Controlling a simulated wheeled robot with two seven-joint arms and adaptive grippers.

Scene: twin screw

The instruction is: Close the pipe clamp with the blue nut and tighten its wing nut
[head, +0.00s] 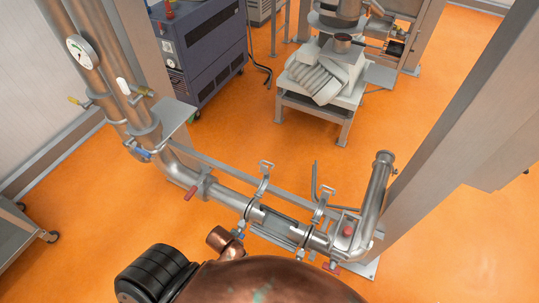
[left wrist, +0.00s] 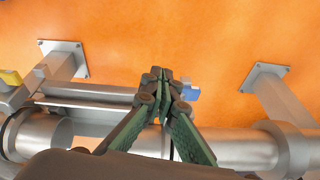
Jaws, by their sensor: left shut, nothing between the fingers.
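In the head view, two pipe clamps stand open on the horizontal pipe, their upper halves swung up. The left clamp (head: 263,182) has a small blue nut (head: 240,236) hanging below it on the near side. The right clamp (head: 321,206) has a red nut (head: 332,267) low on the near side. My left gripper (left wrist: 163,76) shows in the left wrist view, shut and empty, over the pipe. A blue part (left wrist: 191,94) shows just right of its fingertips; whether they touch it I cannot tell. My left gripper is not distinguishable in the head view, and my right gripper is not in view.
An upright pipe (head: 376,190) rises at the right end. A yellow part (left wrist: 10,78) shows at the wrist view's left edge.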

